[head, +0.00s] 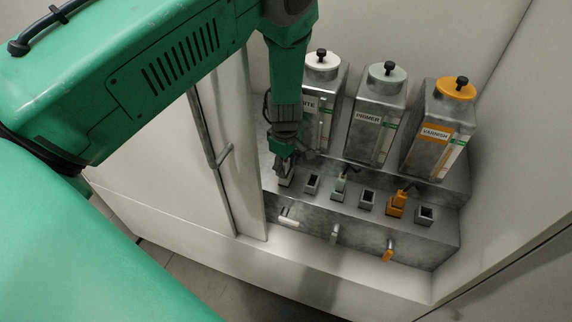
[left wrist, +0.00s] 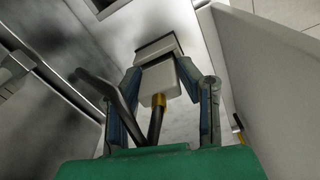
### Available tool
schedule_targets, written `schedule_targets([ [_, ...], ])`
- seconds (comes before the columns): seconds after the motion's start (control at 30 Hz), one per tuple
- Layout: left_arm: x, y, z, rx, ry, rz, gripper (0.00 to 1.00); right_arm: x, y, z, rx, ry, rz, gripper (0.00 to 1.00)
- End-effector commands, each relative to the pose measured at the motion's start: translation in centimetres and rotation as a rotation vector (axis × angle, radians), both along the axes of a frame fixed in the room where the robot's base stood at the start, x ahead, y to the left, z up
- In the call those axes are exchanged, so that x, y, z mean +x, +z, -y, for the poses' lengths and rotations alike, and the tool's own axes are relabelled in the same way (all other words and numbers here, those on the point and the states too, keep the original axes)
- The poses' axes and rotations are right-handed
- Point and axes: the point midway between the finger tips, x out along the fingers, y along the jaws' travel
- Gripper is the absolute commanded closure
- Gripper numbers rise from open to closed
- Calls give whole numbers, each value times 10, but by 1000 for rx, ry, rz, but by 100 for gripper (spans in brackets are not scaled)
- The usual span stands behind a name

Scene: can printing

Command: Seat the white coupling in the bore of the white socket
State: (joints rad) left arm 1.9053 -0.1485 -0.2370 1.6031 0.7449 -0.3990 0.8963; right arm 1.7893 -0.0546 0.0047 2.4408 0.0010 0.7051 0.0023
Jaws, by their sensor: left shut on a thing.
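My left gripper (head: 284,164) reaches down from above to the left end of the grey bench. In the left wrist view its two fingers (left wrist: 162,88) are shut on the white coupling (left wrist: 161,78), a pale block with a brass fitting and a black hose. The white socket (left wrist: 157,48) is a pale square collar just beyond the coupling's far end. In the head view the socket (head: 286,181) shows under the fingertips, which largely hide the coupling. The bore is hidden, so I cannot tell whether the coupling's end is inside it. My right gripper is not in view.
Three cans stand behind: white (head: 319,95), primer (head: 376,117) and varnish (head: 438,128). Along the bench (head: 400,232) are more sockets, one with an orange coupling (head: 397,203). White, grey and orange levers (head: 388,251) project in front. A cabinet door handle (head: 222,155) is at left.

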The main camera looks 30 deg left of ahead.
Motion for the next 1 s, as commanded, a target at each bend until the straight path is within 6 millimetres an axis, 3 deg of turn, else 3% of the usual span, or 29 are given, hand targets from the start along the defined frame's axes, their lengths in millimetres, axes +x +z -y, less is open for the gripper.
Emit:
schedule_targets([
  [0.07,0,-3,0,0,0,0,100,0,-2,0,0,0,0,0],
  [0.1,0,-2,0,0,0,1,58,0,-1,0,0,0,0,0],
  [0.13,0,-2,0,0,0,1,48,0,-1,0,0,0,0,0],
  [0.17,0,-1,0,0,0,1,45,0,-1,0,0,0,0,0],
  [0.57,1,6,0,0,0,1,45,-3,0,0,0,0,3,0],
  [1.0,1,91,1,0,0,2,45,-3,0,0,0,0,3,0],
])
